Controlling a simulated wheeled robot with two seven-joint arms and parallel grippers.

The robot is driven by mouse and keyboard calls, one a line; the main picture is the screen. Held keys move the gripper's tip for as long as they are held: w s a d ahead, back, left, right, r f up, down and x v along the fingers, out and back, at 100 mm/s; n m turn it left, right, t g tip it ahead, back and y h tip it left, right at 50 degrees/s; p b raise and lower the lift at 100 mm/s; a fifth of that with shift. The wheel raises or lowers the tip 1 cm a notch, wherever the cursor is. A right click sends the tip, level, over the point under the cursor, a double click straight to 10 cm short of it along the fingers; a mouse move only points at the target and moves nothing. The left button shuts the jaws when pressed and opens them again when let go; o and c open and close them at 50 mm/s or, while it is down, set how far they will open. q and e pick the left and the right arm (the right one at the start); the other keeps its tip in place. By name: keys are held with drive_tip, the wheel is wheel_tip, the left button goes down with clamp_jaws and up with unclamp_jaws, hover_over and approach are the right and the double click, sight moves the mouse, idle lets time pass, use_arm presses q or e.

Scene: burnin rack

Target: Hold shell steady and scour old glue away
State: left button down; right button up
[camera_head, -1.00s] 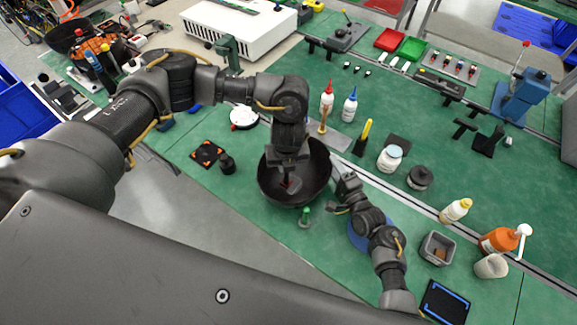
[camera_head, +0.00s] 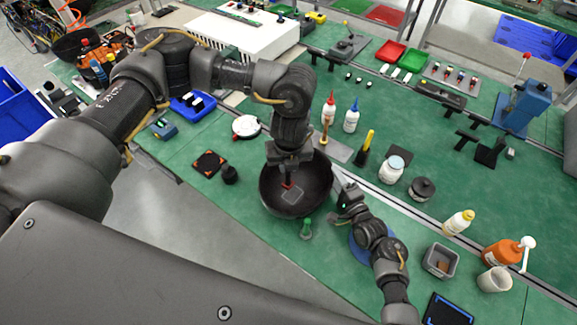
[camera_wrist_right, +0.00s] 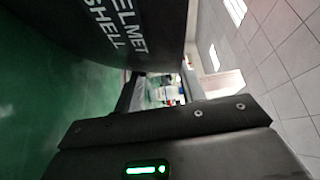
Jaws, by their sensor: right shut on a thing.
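The helmet shell (camera_head: 268,196) is a black bowl, open side up, on the green bench; its lettered outside fills the top of the right wrist view (camera_wrist_right: 110,28). A grey square patch (camera_head: 293,197) shows on its inner floor. My right gripper (camera_head: 341,201) is at the shell's right rim and shut on it; its fingers also show in the wrist view (camera_wrist_right: 160,92). My left gripper (camera_head: 288,172) points down inside the bowl. A small red piece (camera_head: 288,185) shows just below it, by the patch. Its fingertips are too dark to read.
A green-topped item (camera_head: 306,228) stands just in front of the shell. Behind are red-capped (camera_head: 328,108) and blue-capped (camera_head: 351,117) bottles and a yellow-handled tool (camera_head: 367,146). A white jar (camera_head: 391,169) stands to the right. A blue disc (camera_head: 358,243) lies under my right arm.

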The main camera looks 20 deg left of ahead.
drive_tip(key=shift+f, duration=0.1)
drive_tip(key=o, duration=1.2)
drive_tip(key=shift+c, duration=0.2)
drive_tip(key=v, duration=1.2)
